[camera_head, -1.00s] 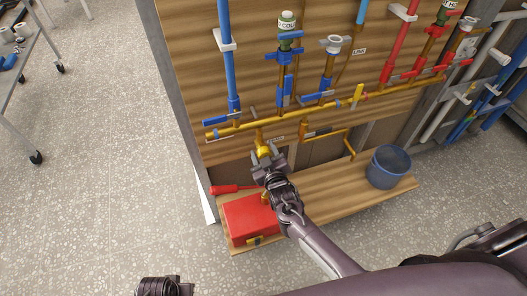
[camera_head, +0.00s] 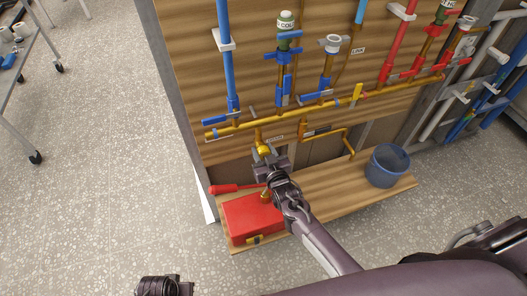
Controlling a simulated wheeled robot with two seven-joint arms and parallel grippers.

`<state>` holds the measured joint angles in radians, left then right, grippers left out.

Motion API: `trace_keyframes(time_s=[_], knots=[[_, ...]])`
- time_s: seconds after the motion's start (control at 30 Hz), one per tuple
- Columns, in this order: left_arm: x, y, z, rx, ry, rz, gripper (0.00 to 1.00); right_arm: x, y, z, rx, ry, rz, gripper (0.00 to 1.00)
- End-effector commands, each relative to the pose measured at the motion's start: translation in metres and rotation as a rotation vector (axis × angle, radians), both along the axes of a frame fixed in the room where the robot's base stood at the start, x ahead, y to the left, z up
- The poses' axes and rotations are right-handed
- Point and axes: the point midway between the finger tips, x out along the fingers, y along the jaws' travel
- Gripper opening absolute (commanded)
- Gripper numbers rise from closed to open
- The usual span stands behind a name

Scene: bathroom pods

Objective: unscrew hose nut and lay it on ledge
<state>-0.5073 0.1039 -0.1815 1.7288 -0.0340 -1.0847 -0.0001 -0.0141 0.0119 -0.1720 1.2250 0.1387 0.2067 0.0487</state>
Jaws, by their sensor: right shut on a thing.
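The yellow brass hose nut (camera_head: 263,149) sits at the lower end of a short vertical brass pipe below the yellow manifold pipe (camera_head: 290,119). My right gripper (camera_head: 265,156) is at the nut from below and in front, shut on it; the jaws hide its lower part. The wooden ledge (camera_head: 325,189) runs along the foot of the panel, below my right gripper. At the bottom left, a dark part of my left arm (camera_head: 164,286) shows; its fingers cannot be made out.
On the ledge stand a red box (camera_head: 249,218) at the left and a blue bucket (camera_head: 387,166) at the right. A red-handled tool (camera_head: 224,189) lies behind the box. The ledge between box and bucket is mostly clear.

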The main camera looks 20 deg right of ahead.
Motion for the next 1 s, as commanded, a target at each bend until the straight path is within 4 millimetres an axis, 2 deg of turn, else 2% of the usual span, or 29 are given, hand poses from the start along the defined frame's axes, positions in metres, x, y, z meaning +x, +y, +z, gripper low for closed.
trace_keyframes(time_s=[0.1, 0.67, 0.7, 0.77, 1.0], knots=[[0.0000, 0.0000, 0.0011, 0.000, 0.000, 0.000, 0.00, 0.0002, -0.0006, 0.0006, -0.077, -0.004, -0.001, 0.13], [0.0000, 0.0000, 0.0065, 0.000, 0.000, 0.000, 0.00, -0.0078, -0.0004, 0.0005, -0.073, -0.004, -0.001, 0.13], [0.0000, 0.0000, 0.0065, 0.000, 0.000, 0.000, 0.00, -0.0078, -0.0004, 0.0005, -0.073, -0.004, -0.001, 0.35], [0.0000, 0.0000, 0.0065, 0.000, 0.000, 0.000, 0.00, -0.0078, -0.0004, 0.0004, -0.073, -0.004, -0.001, 0.28], [0.0000, 0.0000, 0.0071, 0.000, 0.000, 0.000, 0.00, -0.0085, -0.0003, 0.0005, -0.073, -0.004, 0.000, 0.28]])
